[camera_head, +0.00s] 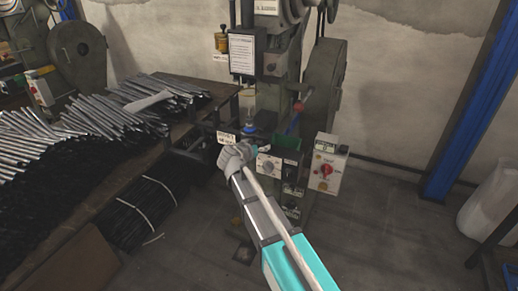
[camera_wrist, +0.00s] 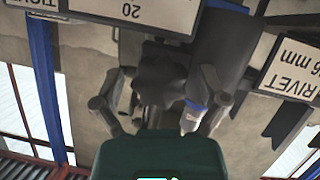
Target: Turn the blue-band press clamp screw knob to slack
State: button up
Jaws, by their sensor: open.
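The press (camera_head: 275,95) stands at the middle of the head view, with my arm reaching to its front. A small blue part (camera_head: 250,127) shows on it just above my wrist. My gripper (camera_wrist: 163,88) is open in the wrist view, its two fingers apart. A dark, rounded knob-like part (camera_wrist: 160,72) lies between and beyond the fingers; I cannot tell whether they touch it. A blue-and-white part (camera_wrist: 194,116) is close by the right finger. The fingertips are too small to make out in the head view.
A control box with a red knob (camera_head: 326,171) stands right of the press. A bench (camera_head: 190,122) with metal rods (camera_head: 95,115) is at left. In the wrist view, upside-down signs (camera_wrist: 150,12) and a rivet label (camera_wrist: 296,68) are near.

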jog(key=shift+d, duration=0.1)
jog(key=c, duration=1.1)
jog(key=shift+c, duration=0.2)
